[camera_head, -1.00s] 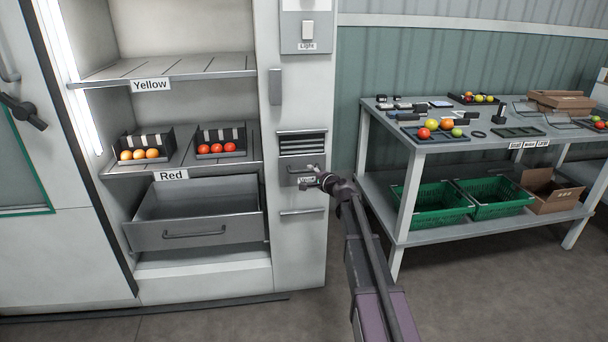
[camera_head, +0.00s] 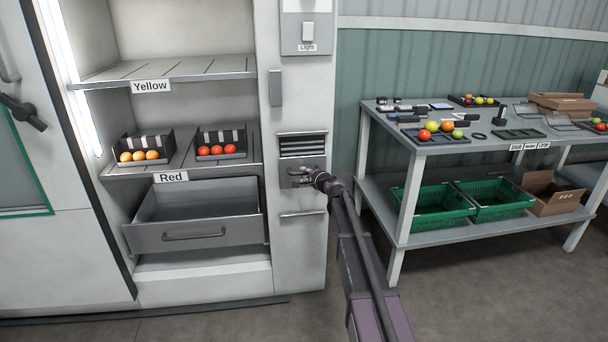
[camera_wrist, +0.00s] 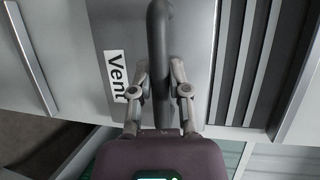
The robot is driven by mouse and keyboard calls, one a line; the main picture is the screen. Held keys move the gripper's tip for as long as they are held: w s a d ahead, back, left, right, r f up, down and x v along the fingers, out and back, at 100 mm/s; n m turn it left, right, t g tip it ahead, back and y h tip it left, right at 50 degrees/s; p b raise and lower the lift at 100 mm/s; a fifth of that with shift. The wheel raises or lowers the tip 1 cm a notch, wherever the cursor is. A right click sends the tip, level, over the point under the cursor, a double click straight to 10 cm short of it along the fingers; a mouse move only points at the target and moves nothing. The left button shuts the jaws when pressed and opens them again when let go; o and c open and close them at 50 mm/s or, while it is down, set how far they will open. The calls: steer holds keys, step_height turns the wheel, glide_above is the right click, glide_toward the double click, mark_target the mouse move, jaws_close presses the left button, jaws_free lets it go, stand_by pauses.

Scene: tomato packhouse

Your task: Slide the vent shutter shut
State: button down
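The vent shutter (camera_head: 314,164) is a grey plate on the cabinet's right column, with a dark bar handle (camera_wrist: 160,30). The dark slats (camera_head: 302,145) of the vent are uncovered above it. In the wrist view the shutter plate (camera_wrist: 195,50) carries a "Vent" label, and the slats (camera_wrist: 262,60) lie to its right. My gripper (camera_wrist: 160,68) is at the handle, one finger on each side of the bar. Narrow gaps show between the fingers and the bar, so it looks open around it. In the head view my gripper (camera_head: 306,180) partly hides the handle.
A grey open drawer (camera_head: 194,236) juts out left of the shutter, below the shelf (camera_head: 112,170) marked Red. A light switch (camera_head: 308,31) is higher on the column. A table (camera_head: 385,126) with tomatoes and green crates stands to the right. Floor between is clear.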

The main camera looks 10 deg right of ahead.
step_height(320, 180, up, 8)
steer(key=p, duration=0.8)
steer(key=shift+w+r+p, duration=0.1)
steer(key=shift+r+p, duration=0.1)
steer(key=shift+p, duration=0.1)
steer(key=shift+w, duration=0.15)
steer(key=c, duration=0.6)
jaws_free()
steer(key=shift+r, duration=0.15)
steer(key=shift+s+f, duration=0.2)
steer(key=shift+f, duration=0.1)
